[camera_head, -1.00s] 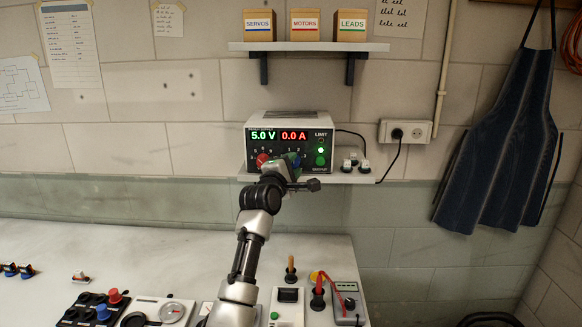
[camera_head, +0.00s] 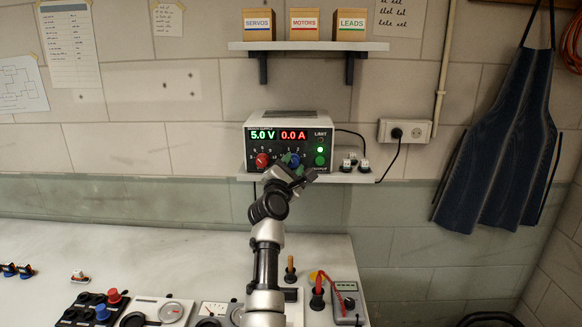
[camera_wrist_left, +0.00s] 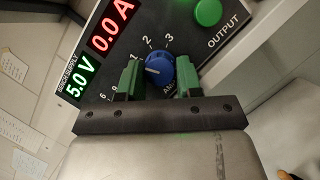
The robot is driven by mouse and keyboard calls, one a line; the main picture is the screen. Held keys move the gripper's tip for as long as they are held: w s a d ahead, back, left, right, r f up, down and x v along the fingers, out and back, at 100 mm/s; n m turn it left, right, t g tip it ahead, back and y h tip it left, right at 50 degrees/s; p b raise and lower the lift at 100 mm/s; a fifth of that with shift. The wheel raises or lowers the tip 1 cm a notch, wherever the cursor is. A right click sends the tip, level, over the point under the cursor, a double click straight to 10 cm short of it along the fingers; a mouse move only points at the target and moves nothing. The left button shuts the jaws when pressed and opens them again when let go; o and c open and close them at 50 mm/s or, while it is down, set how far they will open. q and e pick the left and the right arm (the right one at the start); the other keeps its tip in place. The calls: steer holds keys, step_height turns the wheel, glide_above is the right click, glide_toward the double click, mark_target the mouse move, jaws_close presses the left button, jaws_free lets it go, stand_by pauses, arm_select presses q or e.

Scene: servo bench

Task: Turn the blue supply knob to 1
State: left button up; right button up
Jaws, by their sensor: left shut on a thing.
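The bench supply (camera_head: 259,121) stands on a small wall shelf and reads 5.0 V and 0.0 A. Its blue supply knob (camera_wrist_left: 160,70) sits on the front panel beside the figures 1, 2 and 3. In the wrist view the knob's white mark lies on its left side; I cannot tell exactly which figure it meets. My left gripper (camera_wrist_left: 160,80) has its green fingers on either side of the blue knob, shut on it. In the head view the gripper (camera_head: 292,164) partly covers the knob (camera_head: 295,157).
A red knob (camera_head: 262,160) is left of the blue one. The green output button (camera_wrist_left: 208,12) is close to the right finger. Below, the bench holds a meter (camera_head: 344,298) and several panels.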

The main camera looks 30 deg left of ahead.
arm_select(q)
steer(key=o, duration=0.9)
steer(key=b+v, duration=0.2)
steer(key=v, duration=0.8)
steer(key=shift+s+d+f, duration=0.15)
steer(key=shift+s, duration=0.2)
